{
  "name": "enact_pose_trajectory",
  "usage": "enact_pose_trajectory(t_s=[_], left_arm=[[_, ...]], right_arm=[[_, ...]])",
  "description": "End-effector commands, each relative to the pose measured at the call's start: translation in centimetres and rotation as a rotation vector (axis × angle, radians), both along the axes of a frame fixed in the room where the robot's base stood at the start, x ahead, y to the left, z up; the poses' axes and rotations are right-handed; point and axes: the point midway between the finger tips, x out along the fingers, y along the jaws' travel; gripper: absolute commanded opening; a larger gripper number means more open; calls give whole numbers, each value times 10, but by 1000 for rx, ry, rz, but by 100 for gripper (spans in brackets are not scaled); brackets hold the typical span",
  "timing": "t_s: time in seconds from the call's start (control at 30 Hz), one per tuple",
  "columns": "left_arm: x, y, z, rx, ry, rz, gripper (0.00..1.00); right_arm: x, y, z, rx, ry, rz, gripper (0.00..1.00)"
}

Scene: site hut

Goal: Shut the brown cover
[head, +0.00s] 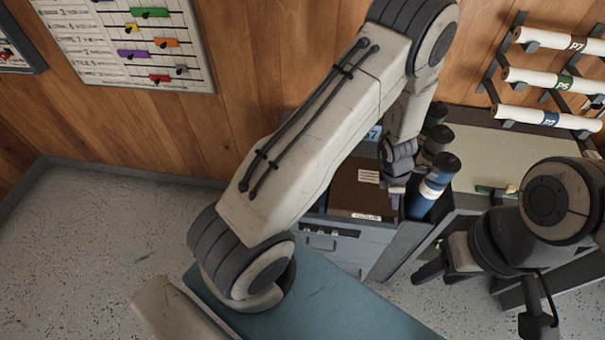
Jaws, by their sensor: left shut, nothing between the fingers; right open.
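The brown cover (350,196) shows at the grey cabinet below the wall, with a white label on its face. My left arm hides its left and upper parts. I cannot tell how far open it stands. My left gripper (396,188) is shut and empty at the cover's right edge, pointing down; I cannot tell whether it touches the cover. My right gripper (485,298) is open and empty at the lower right, well away from the cover, its fingers spread apart.
Several dark-capped tubes (434,180) stand just right of the cover. A grey-green worktop (510,150) lies further right, below a wall rack of rolled papers (555,80). A chart board (125,40) hangs at upper left. Speckled floor (90,250) is clear at left.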

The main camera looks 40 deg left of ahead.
Motion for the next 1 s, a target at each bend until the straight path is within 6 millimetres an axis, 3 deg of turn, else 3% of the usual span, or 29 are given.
enact_pose_trajectory(t_s=[0.1,0.4,1.0], left_arm=[[3,-9,-22,0,0,-1,0],[6,-20,-49,0,0,-1,0],[6,-24,-57,0,-1,-3,0]], right_arm=[[0,0,-16,0,0,-2,50],[0,0,-36,0,0,0,50],[0,0,-40,0,0,0,50]])
